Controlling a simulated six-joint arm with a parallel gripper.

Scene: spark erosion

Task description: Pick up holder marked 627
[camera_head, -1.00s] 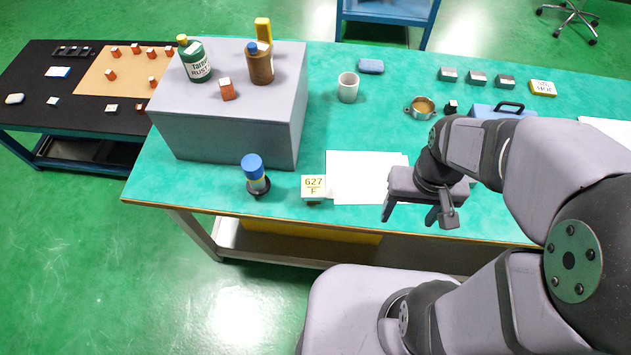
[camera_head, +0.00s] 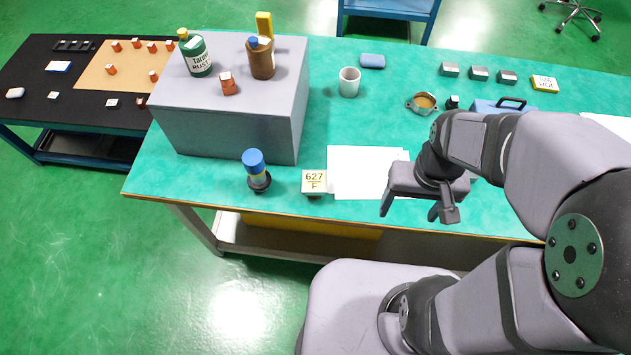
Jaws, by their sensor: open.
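The holder marked 627 (camera_head: 314,182) is a small block with a pale top reading "627" and "F". It stands on the green table near its front edge, beside the left edge of white paper sheets. My gripper (camera_head: 415,212) is open and empty, to the right of the holder and apart from it, over the right part of the sheets. Its fingers point down toward the front edge of the table.
A blue-topped dark holder (camera_head: 256,172) stands left of the 627 holder. Behind it is a large grey box (camera_head: 225,130) carrying bottles. White paper (camera_head: 362,165) lies on the green table (camera_head: 330,115). A white cup (camera_head: 349,82) stands farther back.

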